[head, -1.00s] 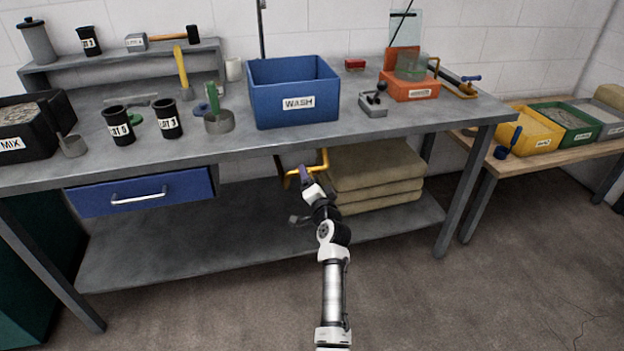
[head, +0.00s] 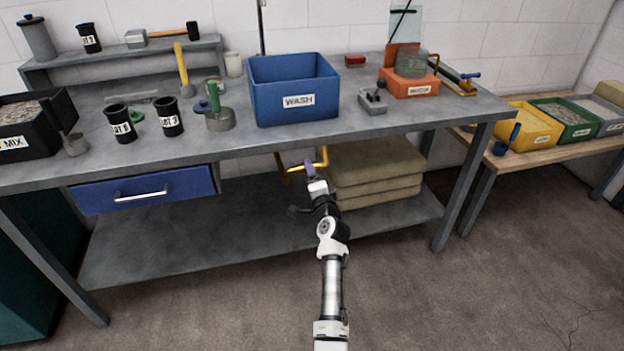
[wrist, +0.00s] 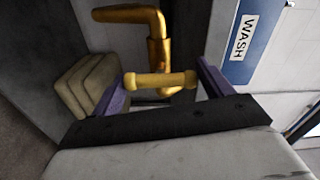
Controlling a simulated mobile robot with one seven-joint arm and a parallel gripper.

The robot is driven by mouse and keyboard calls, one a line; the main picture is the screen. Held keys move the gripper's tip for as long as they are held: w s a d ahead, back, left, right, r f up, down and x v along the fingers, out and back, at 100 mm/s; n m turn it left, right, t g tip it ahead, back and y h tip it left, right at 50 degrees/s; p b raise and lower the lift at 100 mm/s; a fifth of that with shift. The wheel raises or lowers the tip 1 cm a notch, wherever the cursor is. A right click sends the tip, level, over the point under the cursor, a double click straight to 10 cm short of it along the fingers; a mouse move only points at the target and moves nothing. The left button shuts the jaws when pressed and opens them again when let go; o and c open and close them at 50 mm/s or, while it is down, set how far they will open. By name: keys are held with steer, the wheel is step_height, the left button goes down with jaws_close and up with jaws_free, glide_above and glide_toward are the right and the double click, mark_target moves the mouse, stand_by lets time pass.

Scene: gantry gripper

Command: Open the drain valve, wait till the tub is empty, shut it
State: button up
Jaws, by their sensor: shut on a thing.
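The blue tub labelled WASH (head: 295,90) stands on the workbench; its inside floor and any water in it cannot be made out. A brass-yellow drain pipe (head: 322,160) hangs below the bench top under the tub. In the wrist view the bent pipe (wrist: 135,14) leads to a yellow crossbar handle (wrist: 160,80). My gripper (head: 310,169) reaches under the bench to the valve. Its purple fingers are shut on the handle, one at each end. Whether the valve is open cannot be told.
A blue drawer (head: 145,190) hangs to the left under the bench. Stacked tan sacks (head: 375,175) lie on the lower shelf (head: 200,245), right beside my gripper. The bench top's front edge runs just above it. The shelf to the left is clear.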

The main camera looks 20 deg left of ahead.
steer(key=shift+r, duration=0.1)
steer(key=o, duration=0.7)
steer(key=b+v, duration=0.1)
steer(key=v, duration=1.2)
steer(key=shift+s+d+b, duration=0.25)
steer(key=shift+s+b, duration=0.1)
steer(key=shift+b, duration=0.05)
